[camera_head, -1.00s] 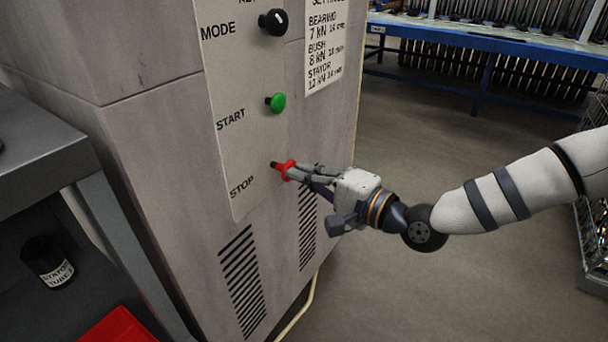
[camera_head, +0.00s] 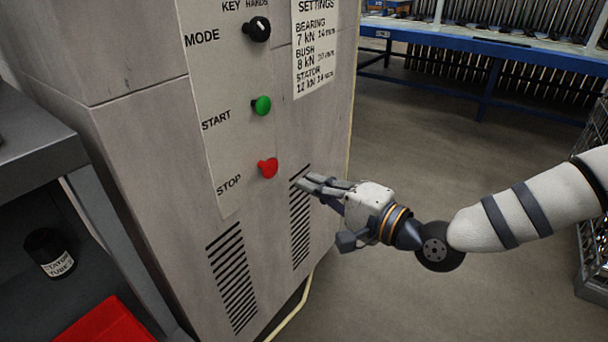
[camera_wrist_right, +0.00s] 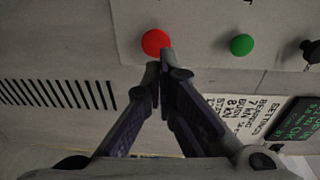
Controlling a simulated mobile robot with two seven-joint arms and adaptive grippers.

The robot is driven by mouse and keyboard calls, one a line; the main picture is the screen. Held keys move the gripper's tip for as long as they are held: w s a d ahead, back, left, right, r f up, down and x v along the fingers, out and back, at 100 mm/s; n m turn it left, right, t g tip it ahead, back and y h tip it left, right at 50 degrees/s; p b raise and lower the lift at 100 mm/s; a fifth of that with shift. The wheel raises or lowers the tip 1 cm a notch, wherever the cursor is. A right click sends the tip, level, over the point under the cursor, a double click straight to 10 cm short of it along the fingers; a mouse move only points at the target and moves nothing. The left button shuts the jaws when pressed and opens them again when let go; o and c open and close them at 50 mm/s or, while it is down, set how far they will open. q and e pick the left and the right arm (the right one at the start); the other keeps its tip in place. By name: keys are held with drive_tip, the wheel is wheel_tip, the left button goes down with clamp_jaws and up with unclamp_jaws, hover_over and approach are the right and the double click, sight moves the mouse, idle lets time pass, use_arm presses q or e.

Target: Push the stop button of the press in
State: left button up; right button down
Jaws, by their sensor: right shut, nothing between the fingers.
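The red stop button (camera_head: 267,168) is on the press's pale control panel (camera_head: 229,150), beside the STOP label. My right gripper (camera_head: 303,181) is shut and empty. Its fingertips are to the right of the stop button and apart from it, pointing toward the press. In the right wrist view the stop button (camera_wrist_right: 155,42) shows just beyond the closed fingertips (camera_wrist_right: 160,62). My left gripper is in neither view.
Above the stop button are the green start button (camera_head: 261,105) and the black mode knob (camera_head: 258,29). A grey bench (camera_head: 40,140) stands at left with a dark labelled jar (camera_head: 48,252) and a red bin (camera_head: 105,322). Open floor (camera_head: 420,150) lies to the right.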

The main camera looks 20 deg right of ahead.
drive_tip(key=v, duration=0.6)
drive_tip(key=shift+p, duration=0.45)
drive_tip(key=shift+a, duration=0.1)
